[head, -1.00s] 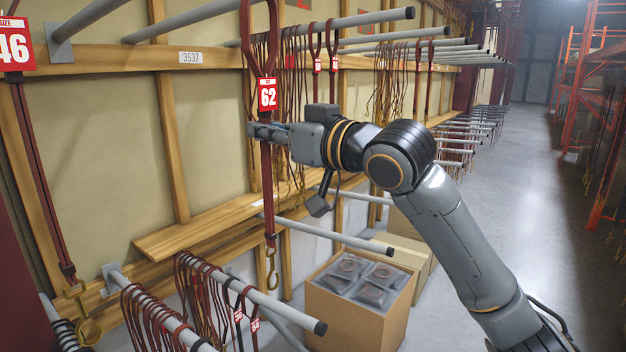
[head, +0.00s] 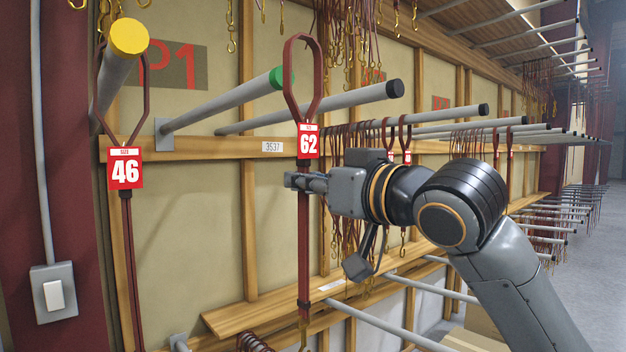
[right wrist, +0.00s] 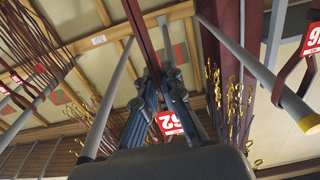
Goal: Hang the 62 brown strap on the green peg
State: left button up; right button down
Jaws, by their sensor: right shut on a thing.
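The brown strap with the red 62 tag (head: 308,141) hangs upright from my right gripper (head: 303,182), which is shut on it just below the tag. Its stiff open loop (head: 302,40) stands above the tag. The green peg (head: 225,103) is a grey rod with a green end cap, sticking out from the wall. The loop's left side overlaps the right edge of the cap in the head view; I cannot tell the depth gap. In the right wrist view the strap (right wrist: 137,22) runs up between the fingers (right wrist: 158,75). My left gripper is not in view.
A yellow-capped peg (head: 128,38) at left carries the 46 strap (head: 126,168). A black-capped peg (head: 394,89) sticks out just right of the loop. More pegs with straps line the wall at right. A wooden ledge (head: 235,315) and lower pegs lie below.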

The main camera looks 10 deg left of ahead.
jog(key=w+a+f+p, duration=0.3)
jog(key=w+a, duration=0.4)
jog(key=a, duration=0.2)
dwell(1.4)
dwell(0.5)
jog(key=c, duration=1.4)
grip_release()
jog(key=shift+d, duration=0.1)
